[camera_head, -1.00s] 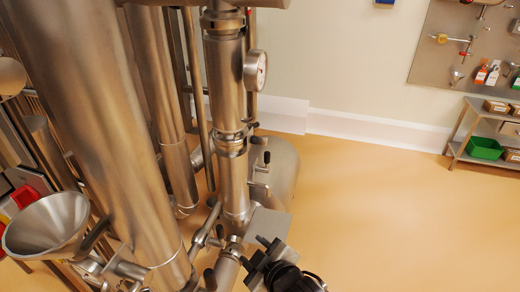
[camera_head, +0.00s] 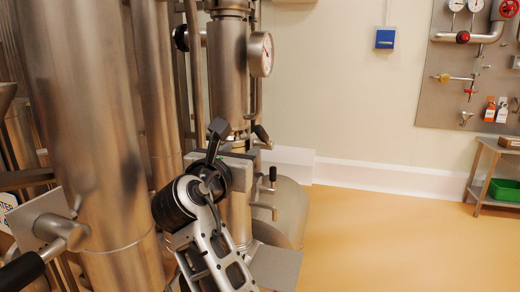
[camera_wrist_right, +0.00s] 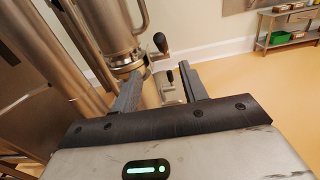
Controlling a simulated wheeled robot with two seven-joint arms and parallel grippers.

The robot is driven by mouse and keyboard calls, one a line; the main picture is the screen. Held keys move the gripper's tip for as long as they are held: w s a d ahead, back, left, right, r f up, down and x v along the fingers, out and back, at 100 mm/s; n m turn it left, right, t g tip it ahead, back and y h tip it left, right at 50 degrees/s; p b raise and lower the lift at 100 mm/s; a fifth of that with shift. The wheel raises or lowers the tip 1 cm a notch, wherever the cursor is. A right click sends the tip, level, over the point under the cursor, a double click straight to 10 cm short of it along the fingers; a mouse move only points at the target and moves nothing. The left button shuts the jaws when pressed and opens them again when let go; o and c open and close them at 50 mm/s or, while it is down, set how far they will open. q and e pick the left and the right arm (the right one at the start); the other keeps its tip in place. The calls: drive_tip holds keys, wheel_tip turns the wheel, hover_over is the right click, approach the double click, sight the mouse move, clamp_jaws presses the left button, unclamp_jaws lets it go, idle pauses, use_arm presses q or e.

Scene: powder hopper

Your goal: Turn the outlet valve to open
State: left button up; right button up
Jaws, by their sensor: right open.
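A steel vertical pipe (camera_head: 228,75) runs down beside the large column in the head view. A black-gripped handle (camera_head: 262,134) sticks out at its collar; it shows in the wrist view (camera_wrist_right: 160,43) too. Below is a small upright lever with a black grip (camera_head: 272,176). I cannot tell for sure which of these is the outlet valve's handle. My right gripper (camera_head: 230,145) is in front of the pipe, partly hiding it. In the wrist view the right gripper (camera_wrist_right: 160,78) is open, with its fingers apart and steel fittings beyond the gap. My left gripper is out of view.
A round gauge (camera_head: 260,54) sits on the pipe above my right gripper. The large steel column (camera_head: 95,120) stands close at left. A steel rounded vessel (camera_head: 292,215) is behind the lever. Open floor (camera_head: 390,240) lies right, before a shelf (camera_head: 480,175).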

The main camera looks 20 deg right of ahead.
sight(263, 130)
drive_tip(key=b+x, duration=0.4)
drive_tip(key=x, duration=1.1)
drive_tip(key=shift+w+d+r, duration=0.15)
drive_tip(key=shift+d, duration=0.15)
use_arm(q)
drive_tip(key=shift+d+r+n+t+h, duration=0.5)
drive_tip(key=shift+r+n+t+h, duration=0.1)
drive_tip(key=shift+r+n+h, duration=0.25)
use_arm(e)
drive_tip(key=shift+w+d, duration=0.1)
clamp_jaws()
drive_tip(key=shift+r, duration=0.1)
